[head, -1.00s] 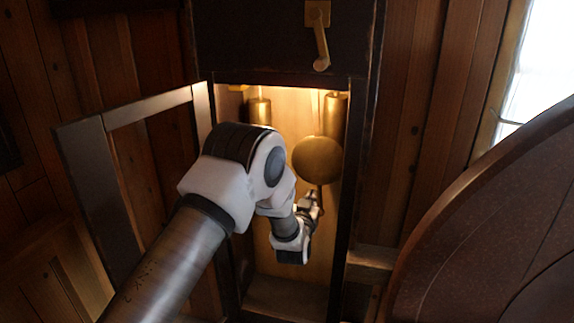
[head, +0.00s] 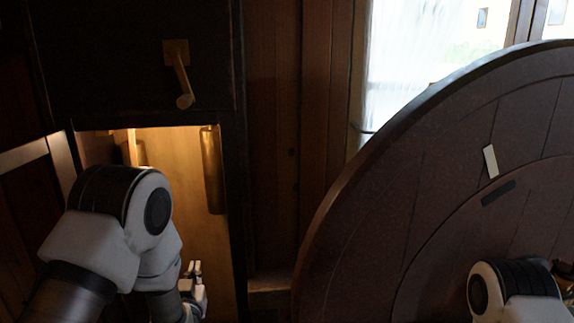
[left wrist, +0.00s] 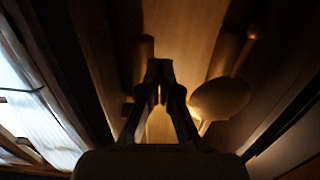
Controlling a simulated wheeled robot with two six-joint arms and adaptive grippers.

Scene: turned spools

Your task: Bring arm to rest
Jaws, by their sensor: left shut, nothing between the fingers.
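My left arm comes in from the left in the head view and reaches into the lit tall clock case. My left gripper (head: 195,268) is small there, in front of the case's pale inside. In the left wrist view the left gripper (left wrist: 160,78) has its fingertips together with nothing between them. The round brass pendulum bob (left wrist: 218,98) shows right of the fingers in that view, apart from them in the picture; in the head view I do not see it. Part of my right arm shows at the lower right; its gripper is out of frame.
A brass cylinder weight (head: 212,170) hangs inside the case's right side. A brass crank (head: 180,75) is on the dark panel above. The open case door (head: 62,160) stands left. A large round wooden disc (head: 400,180) fills the right, before a bright window (head: 400,70).

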